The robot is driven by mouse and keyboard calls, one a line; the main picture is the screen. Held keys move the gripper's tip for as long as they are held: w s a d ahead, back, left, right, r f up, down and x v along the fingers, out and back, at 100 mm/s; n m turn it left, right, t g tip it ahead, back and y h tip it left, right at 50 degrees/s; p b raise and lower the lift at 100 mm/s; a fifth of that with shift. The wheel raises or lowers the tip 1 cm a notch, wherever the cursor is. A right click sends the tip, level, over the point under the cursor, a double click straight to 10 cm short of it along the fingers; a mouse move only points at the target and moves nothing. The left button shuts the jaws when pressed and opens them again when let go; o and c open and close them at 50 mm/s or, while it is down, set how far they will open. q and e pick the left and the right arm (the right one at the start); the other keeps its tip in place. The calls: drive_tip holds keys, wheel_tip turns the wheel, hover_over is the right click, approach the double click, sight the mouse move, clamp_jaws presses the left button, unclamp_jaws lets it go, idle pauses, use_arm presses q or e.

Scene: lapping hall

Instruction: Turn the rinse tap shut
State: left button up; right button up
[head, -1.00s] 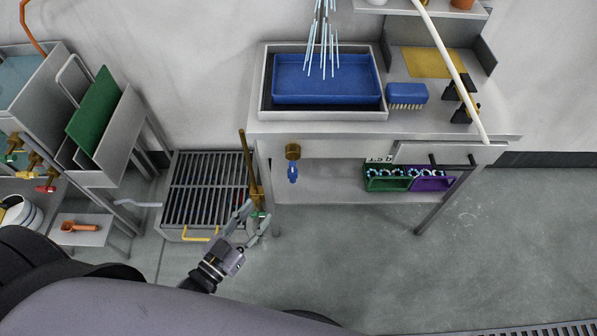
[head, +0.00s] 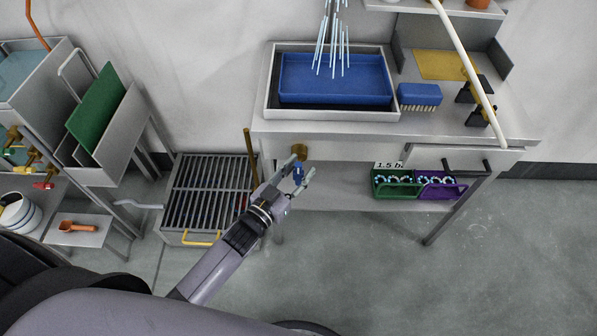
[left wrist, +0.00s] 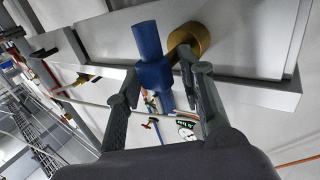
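The rinse tap has a brass body (head: 299,150) on the front of the sink bench and a blue handle (head: 298,176) hanging below it. In the left wrist view the handle (left wrist: 153,70) stands between my fingers, with the brass body (left wrist: 190,40) just beyond. My left gripper (head: 306,161) is open around the handle; the gap shows clearly on the right finger's side, and contact on the left is hard to tell. Water (head: 331,45) streams down into the blue tray (head: 335,99) in the sink. My right gripper is out of view.
A floor grate box (head: 165,236) with a brown upright handle (head: 250,150) stands left of the bench. Green (head: 384,190) and purple (head: 452,191) bins sit on the lower shelf. A drawer front (head: 425,158) is at the right. Open floor lies in front.

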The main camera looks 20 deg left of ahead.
use_arm(q)
drive_tip(key=shift+c, duration=0.2)
clamp_jaws()
idle(0.3)
